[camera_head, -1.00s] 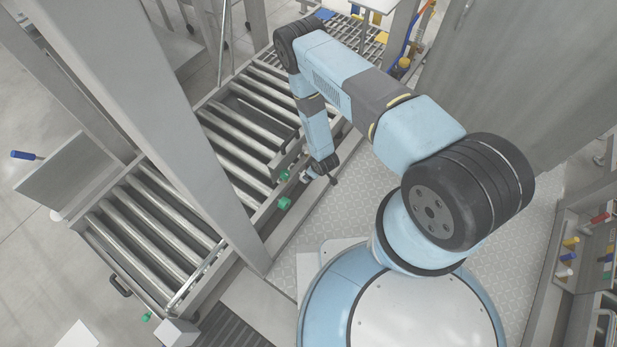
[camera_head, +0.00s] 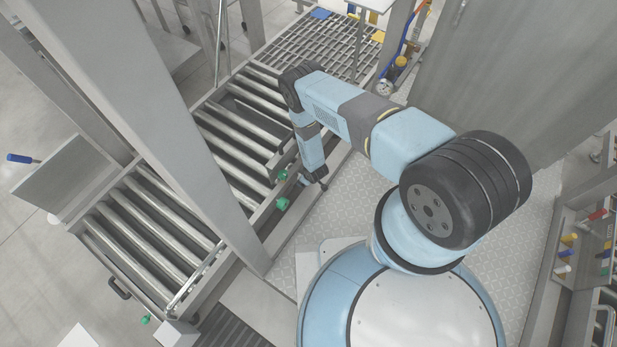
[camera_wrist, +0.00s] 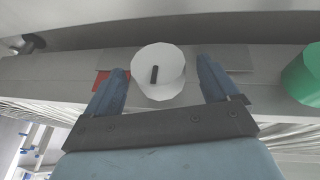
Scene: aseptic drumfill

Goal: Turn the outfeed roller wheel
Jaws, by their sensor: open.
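A white round wheel (camera_wrist: 172,85) with a short dark peg on its face is on the grey conveyor side rail, in the middle of the wrist view. My gripper (camera_wrist: 160,72) is open, with one blue finger on each side of the wheel. A gap shows between each finger and the wheel; I cannot tell how deep the fingers reach. In the head view my gripper (camera_head: 316,180) is beside the right side of the roller conveyor (camera_head: 240,150). The wheel cannot be made out there.
A green knob (camera_wrist: 304,78) is close to the right of the wheel in the wrist view. Green knobs (camera_head: 282,203) also show on the conveyor's side in the head view. A red patch (camera_wrist: 101,80) lies by the left finger. Patterned floor (camera_head: 330,215) is clear beside my base.

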